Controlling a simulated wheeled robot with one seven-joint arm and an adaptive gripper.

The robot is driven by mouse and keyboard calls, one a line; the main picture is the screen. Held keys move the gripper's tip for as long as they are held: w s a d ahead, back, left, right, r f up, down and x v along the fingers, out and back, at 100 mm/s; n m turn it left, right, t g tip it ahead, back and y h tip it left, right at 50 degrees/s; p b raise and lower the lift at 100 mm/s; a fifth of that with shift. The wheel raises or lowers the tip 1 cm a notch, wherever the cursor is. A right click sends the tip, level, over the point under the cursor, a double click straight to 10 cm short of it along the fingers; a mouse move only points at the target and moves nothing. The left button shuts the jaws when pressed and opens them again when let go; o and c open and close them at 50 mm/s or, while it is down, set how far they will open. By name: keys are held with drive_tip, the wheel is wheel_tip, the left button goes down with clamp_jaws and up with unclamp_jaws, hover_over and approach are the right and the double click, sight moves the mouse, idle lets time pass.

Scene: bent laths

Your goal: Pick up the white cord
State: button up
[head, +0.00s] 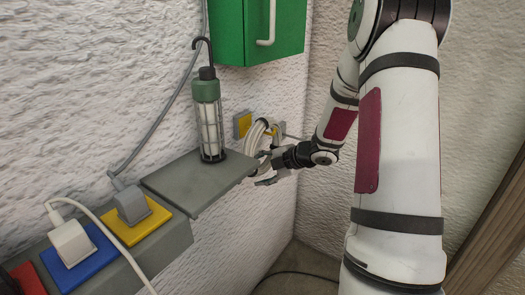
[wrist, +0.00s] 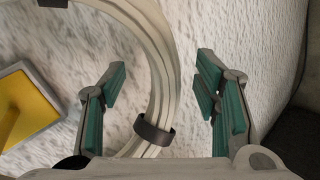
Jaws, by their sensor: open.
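The white cord is a coiled bundle (head: 257,136) hanging on the wall at the far end of the grey shelf. In the wrist view the white cord (wrist: 158,65) curves down between my fingers, with a dark band (wrist: 154,134) around its strands. My gripper (head: 263,168) is open, at the lower part of the coil. In the wrist view my gripper (wrist: 162,82) has one teal-padded finger on each side of the bundle, with visible gaps. The lower part of the coil is partly hidden by my gripper.
A caged lamp (head: 209,120) stands on the grey shelf (head: 180,188) just left of my gripper. A green cabinet (head: 235,35) hangs above. A yellow wall plate (wrist: 28,105) is beside the coil. A white plug (head: 70,243) with another white cable sits at lower left.

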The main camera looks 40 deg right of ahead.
drive_tip(key=shift+w+a+f, duration=0.15)
drive_tip(key=shift+w+f, duration=0.2)
drive_tip(key=shift+w, duration=0.05)
clamp_jaws()
drive_tip(key=shift+r, duration=0.1)
drive_tip(key=shift+r+p, duration=0.3)
drive_tip(key=shift+r, duration=0.55)
wheel_tip(320, 180, up, 2)
drive_tip(key=shift+r+p, duration=0.15)
drive_tip(key=shift+p, duration=0.25)
drive_tip(key=s+r+p, duration=0.1)
drive_tip(key=s, duration=1.5)
drive_tip(key=shift+d, duration=0.4)
